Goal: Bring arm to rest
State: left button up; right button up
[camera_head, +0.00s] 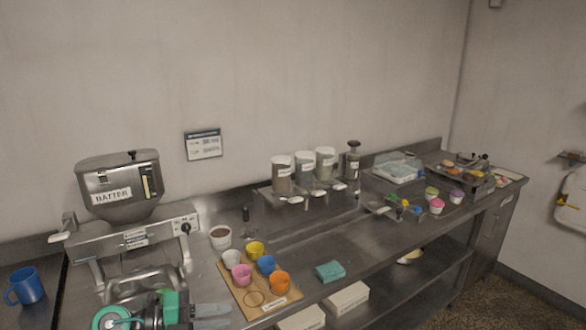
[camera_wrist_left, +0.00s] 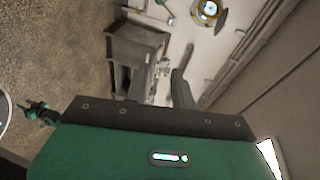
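My left gripper (camera_head: 222,316) is low in the head view, at the bottom edge in front of the cup board. Its green and black wrist (camera_head: 170,308) comes in beside the sink. Its two grey fingers point right, with a small gap between them, and hold nothing that I can see. In the left wrist view the green housing fills the bottom, and a dark finger (camera_wrist_left: 181,88) stands up from its edge. My right gripper is in neither view.
A wooden board (camera_head: 251,297) with several coloured cups lies just beyond the gripper. A batter dispenser (camera_head: 122,188) stands over the sink at left, near a blue mug (camera_head: 27,286). A teal sponge (camera_head: 330,271) lies to the right. The central counter (camera_head: 335,230) is mostly clear.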

pick_arm(q)
notch_tip(320, 180, up, 4)
jog(key=d+n+t+h, duration=0.2)
jog(key=n+t, duration=0.1)
jog(key=t, duration=0.1)
jog(key=a+f+n+t+y, duration=0.2)
jog(key=a+n+t+y, duration=0.75)
jog(key=n, duration=0.75)
jog(key=s+a+f+n+g+y, duration=0.3)
jog(key=s+f+n+g+y, duration=0.2)
jog(key=s+f+n+y, duration=0.5)
jog(key=s+d+f+g+h, duration=0.3)
jog(key=s+f+g, duration=0.8)
jog(key=s, duration=0.7)
notch_tip(320, 180, down, 32)
jog(key=m, duration=0.1)
jog(key=s+a+f+g, duration=0.2)
jog(key=s+a+f, duration=0.1)
jog(key=s+f, duration=1.6)
jog(key=shift+s+a+f, duration=0.15)
jog(key=shift+f, duration=0.4)
